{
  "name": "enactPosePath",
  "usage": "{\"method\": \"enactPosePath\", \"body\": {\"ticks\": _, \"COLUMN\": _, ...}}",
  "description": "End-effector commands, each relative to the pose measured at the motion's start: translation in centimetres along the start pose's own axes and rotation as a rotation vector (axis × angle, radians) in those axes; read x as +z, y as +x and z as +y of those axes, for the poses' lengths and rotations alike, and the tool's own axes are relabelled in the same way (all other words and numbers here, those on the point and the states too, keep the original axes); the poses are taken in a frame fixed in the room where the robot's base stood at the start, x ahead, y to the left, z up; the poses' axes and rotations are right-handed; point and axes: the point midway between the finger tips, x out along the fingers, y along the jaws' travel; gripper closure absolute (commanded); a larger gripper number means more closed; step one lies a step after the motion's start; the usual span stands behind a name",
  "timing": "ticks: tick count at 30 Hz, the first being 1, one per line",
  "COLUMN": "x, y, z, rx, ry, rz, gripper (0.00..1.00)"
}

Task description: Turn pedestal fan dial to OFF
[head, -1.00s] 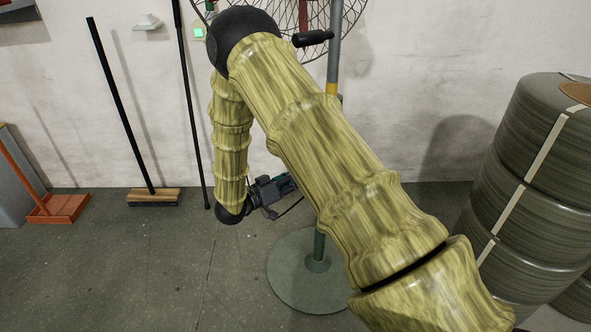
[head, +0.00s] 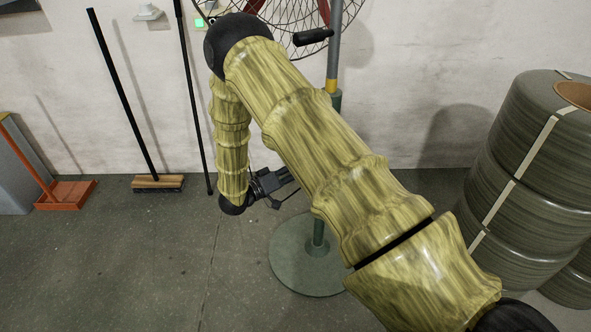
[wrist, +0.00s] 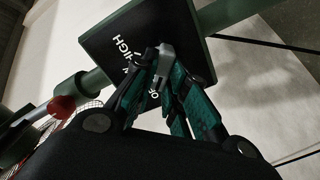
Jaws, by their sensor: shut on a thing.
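The fan's black control panel (wrist: 115,45) fills the upper middle of the wrist view, with white lettering that includes "HIGH". A small grey dial (wrist: 165,63) stands on it. My gripper (wrist: 158,75) has its teal fingers converged on this dial and is shut on it. The fingers cover part of the dial and lettering, so its setting cannot be read. In the head view, the fan's wire cage (head: 300,25) is at the top and its round green base (head: 290,268) is on the floor. My gripper (head: 290,177) is partly hidden behind my arm there; the panel is hidden.
A stack of strapped tires (head: 530,150) stands at the right. A broom (head: 157,183), a thin black pole (head: 195,110) and an orange dustpan (head: 65,195) are along the wall at the left. The floor at front left is clear.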

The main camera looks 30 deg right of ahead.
Motion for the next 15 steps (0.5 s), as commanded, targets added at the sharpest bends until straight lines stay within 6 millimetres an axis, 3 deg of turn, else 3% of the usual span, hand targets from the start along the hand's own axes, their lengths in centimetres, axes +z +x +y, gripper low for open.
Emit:
{"method": "enactPosePath", "body": {"ticks": 6, "x": 0.06, "y": -0.23, "z": -0.11, "rx": -0.004, "ry": -0.001, "rz": 0.000, "gripper": 1.00}}
{"method": "enactPosePath", "body": {"ticks": 7, "x": 0.06, "y": -0.23, "z": -0.11, "rx": -0.004, "ry": -0.001, "rz": 0.000, "gripper": 0.80}}
{"method": "enactPosePath", "body": {"ticks": 9, "x": 0.06, "y": -0.19, "z": -0.09, "rx": -0.004, "ry": -0.001, "rz": 0.000, "gripper": 0.68}}
{"method": "enactPosePath", "body": {"ticks": 15, "x": 0.10, "y": 0.03, "z": 0.01, "rx": -0.001, "ry": 0.000, "rz": -0.002, "gripper": 0.64}}
